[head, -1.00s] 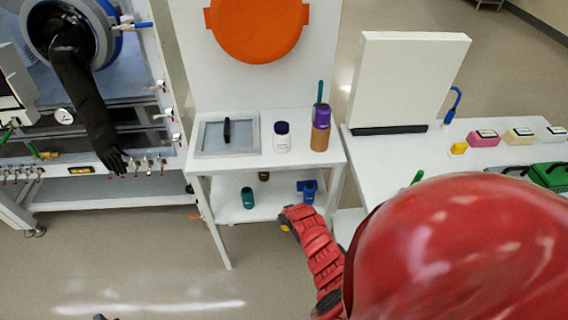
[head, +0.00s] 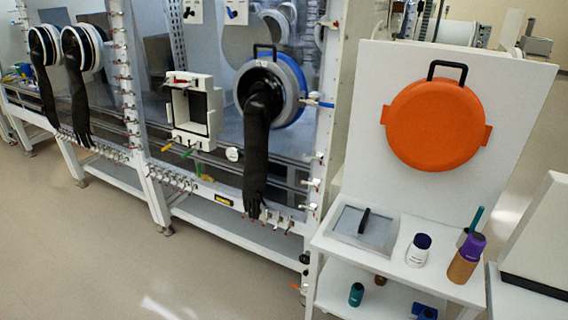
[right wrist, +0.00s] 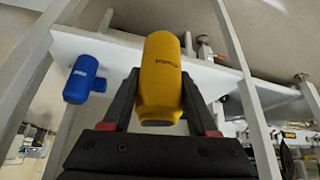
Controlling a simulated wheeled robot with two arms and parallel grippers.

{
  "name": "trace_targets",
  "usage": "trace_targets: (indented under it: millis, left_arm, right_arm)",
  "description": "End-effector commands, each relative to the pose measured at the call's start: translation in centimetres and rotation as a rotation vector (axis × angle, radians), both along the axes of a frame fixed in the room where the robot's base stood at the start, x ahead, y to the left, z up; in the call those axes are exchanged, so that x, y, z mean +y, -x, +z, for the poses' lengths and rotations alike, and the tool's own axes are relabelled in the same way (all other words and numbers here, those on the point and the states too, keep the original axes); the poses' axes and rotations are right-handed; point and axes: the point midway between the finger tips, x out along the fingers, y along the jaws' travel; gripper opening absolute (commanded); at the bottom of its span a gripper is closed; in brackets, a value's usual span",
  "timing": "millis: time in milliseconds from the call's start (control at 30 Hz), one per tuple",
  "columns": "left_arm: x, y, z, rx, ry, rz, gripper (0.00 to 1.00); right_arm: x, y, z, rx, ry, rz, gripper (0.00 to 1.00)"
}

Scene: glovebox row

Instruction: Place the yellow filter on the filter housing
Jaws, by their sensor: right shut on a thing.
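The yellow filter (right wrist: 162,72), a rounded cylinder with dark lettering, stands out in the right wrist view. My right gripper (right wrist: 160,95) is shut on it, one dark finger on each side. Neither the filter nor my grippers show in the head view. A white box-like unit (head: 178,130) with a dark recess is on the glovebox front, left of the blue-rimmed glove port; I cannot tell for certain that it is the filter housing.
A white table (head: 335,240) with bottles and an orange round lid (head: 436,122) on its back panel stands at right. Gloveboxes with black gloves (head: 257,150) line the left. The floor (head: 90,240) in front is clear. A blue object (right wrist: 83,80) is near the gripper.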

Motion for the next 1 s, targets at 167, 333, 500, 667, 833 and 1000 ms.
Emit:
trace_targets:
  millis: [167,333,500,667,833,1000]
  left_arm:
    - [0.0,0.0,0.0,0.0,0.0,0.0,0.5]
    - [0.0,0.0,0.0,0.0,0.0,0.0,0.5]
    - [0.0,0.0,0.0,0.0,0.0,0.0,0.5]
    - [0.0,0.0,0.0,0.0,0.0,0.0,0.5]
    - [0.0,0.0,0.0,0.0,0.0,0.0,0.5]
    - [0.0,0.0,0.0,0.0,0.0,0.0,0.5]
  right_arm:
    - [5.3,-5.7,9.0,-0.015,0.005,0.086,0.0]
    - [10.8,-7.6,17.1,-0.014,0.007,0.193,0.0]
    - [14.4,-7.1,22.5,-0.008,0.006,0.281,0.0]
    - [15.9,-6.3,24.6,-0.003,0.002,0.321,0.0]
    - [16.1,-6.1,24.9,-0.001,-0.001,0.327,0.0]
    - [16.1,-6.1,24.8,0.0,0.001,0.328,0.0]
